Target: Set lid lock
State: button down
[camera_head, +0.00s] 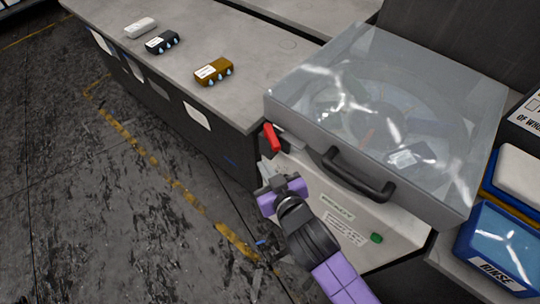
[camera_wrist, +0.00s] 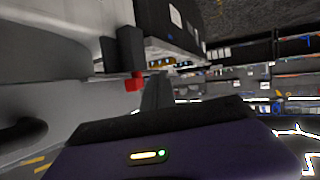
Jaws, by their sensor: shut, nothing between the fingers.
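A grey machine with a see-through lid (camera_head: 385,95) stands at the right in the head view. The lid is down, with a black handle (camera_head: 357,176) on its front. A red lock lever (camera_head: 271,138) sits at the lid's front left corner, tilted with its upper end to the left. My gripper (camera_head: 274,184) is shut and empty, below the lever and apart from it in the head view. The red lever end (camera_wrist: 134,83) also shows in the wrist view, beside a dark block, close to my gripper's finger (camera_wrist: 156,95).
A green button (camera_head: 376,238) and labels are on the machine's front. A grey bench (camera_head: 255,60) with several small bottle racks (camera_head: 214,71) runs to the left. A blue rinse tub (camera_head: 497,248) stands at the right. The floor at left is clear.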

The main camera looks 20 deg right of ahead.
aim_at(272, 139)
jog(key=s+a+f+n+h+b, duration=0.2)
jog(key=a+f+n+b, duration=0.35)
jog(key=n, duration=0.25)
notch_tip(272, 139, up, 5)
jog(key=s+n+t+h, duration=0.2)
jog(key=n+t+h, duration=0.1)
jog(key=n, duration=0.2)
jog(key=w+d+p, duration=0.2)
jog(key=w+d, duration=0.6)
jog(key=w, duration=0.1)
jog(key=shift+r+h+p, duration=0.15)
jog(key=shift+h+p, duration=0.25)
jog(key=shift+n+t+y, duration=0.3)
jog(key=shift+n, duration=0.1)
